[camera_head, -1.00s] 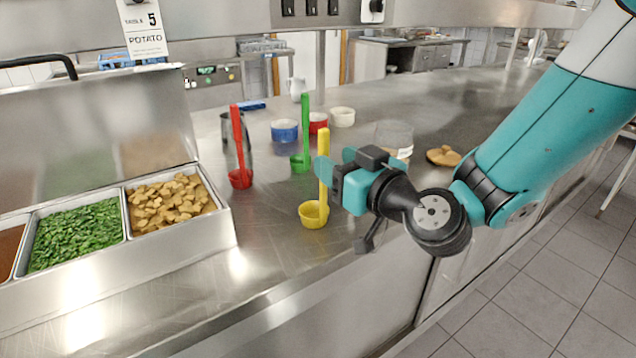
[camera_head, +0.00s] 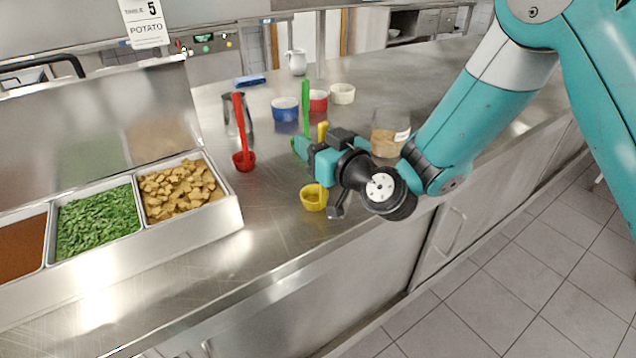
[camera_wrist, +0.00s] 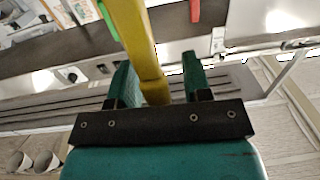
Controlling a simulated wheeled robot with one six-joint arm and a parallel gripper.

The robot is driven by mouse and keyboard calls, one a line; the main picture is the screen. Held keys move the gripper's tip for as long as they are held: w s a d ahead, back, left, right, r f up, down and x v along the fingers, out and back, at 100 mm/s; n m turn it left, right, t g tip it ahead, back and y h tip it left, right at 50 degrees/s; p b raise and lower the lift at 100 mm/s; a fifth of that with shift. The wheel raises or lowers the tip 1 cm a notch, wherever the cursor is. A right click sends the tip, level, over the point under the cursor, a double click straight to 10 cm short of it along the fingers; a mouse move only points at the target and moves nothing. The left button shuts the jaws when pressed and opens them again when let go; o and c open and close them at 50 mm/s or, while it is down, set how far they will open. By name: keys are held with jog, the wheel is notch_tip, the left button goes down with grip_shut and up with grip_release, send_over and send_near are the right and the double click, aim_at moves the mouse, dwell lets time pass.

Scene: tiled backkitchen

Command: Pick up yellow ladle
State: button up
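The yellow ladle (camera_head: 313,198) stands upright on the steel counter, its bowl at the bottom and the tip of its handle showing above my gripper. My gripper (camera_head: 303,150) is at the handle, hiding its middle part in the head view. In the wrist view the yellow handle (camera_wrist: 140,45) runs down between the two green fingers of my gripper (camera_wrist: 155,80). The fingers are apart, with gaps visible on both sides of the handle, so it is not clasped.
A red ladle (camera_head: 241,135) stands to the left and a green ladle (camera_head: 306,100) just behind my gripper. Food trays (camera_head: 140,215) are at left.

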grip_shut()
jog(key=shift+r, duration=0.1)
